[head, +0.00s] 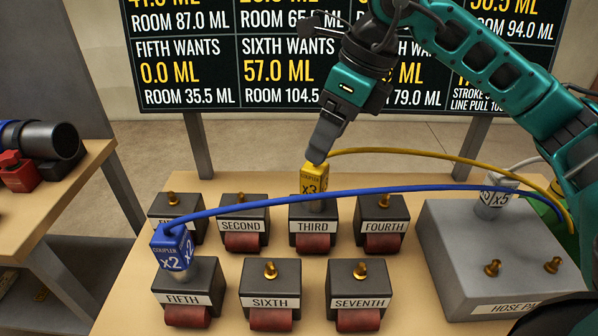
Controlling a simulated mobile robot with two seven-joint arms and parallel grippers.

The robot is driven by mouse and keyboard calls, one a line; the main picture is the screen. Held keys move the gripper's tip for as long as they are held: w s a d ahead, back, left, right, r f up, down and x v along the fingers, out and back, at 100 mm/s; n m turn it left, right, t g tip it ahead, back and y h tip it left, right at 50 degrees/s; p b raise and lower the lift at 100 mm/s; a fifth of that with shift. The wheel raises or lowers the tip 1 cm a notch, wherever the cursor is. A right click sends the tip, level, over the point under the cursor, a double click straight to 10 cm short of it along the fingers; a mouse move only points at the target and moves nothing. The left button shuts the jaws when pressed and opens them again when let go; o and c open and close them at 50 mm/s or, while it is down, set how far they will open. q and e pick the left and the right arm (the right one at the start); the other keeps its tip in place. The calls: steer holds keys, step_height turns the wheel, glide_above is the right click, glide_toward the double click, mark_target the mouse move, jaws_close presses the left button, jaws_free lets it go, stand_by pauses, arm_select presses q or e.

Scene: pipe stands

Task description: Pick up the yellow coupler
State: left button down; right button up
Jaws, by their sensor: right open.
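The yellow coupler (315,179), marked x3, sits on top of the block labelled THIRD (313,212), with a yellow hose (420,153) running from it to the right. My right gripper (318,155) points down from above, its fingertips at the top of the yellow coupler. It is open; the fingers overlap in this view, so I cannot tell whether they touch the coupler or straddle it. My left gripper is not in view.
A blue coupler (172,249) marked x2 sits on the FIFTH block (190,290). A white coupler (494,199) stands on the grey hose panel (470,250). Several other blocks have bare brass fittings. A board stands behind.

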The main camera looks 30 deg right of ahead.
mark_target(312, 183)
steer(key=shift+h, duration=0.5)
steer(key=x, duration=0.3)
steer(key=d+b+x, duration=0.1)
steer(key=x, duration=0.2)
steer(key=shift+w+d+f, duration=0.15)
steer(key=shift+w+f, duration=0.05)
steer(key=shift+w, duration=0.1)
steer(key=shift+x, duration=2.95)
steer(key=shift+c, duration=0.4)
steer(key=c, duration=1.1)
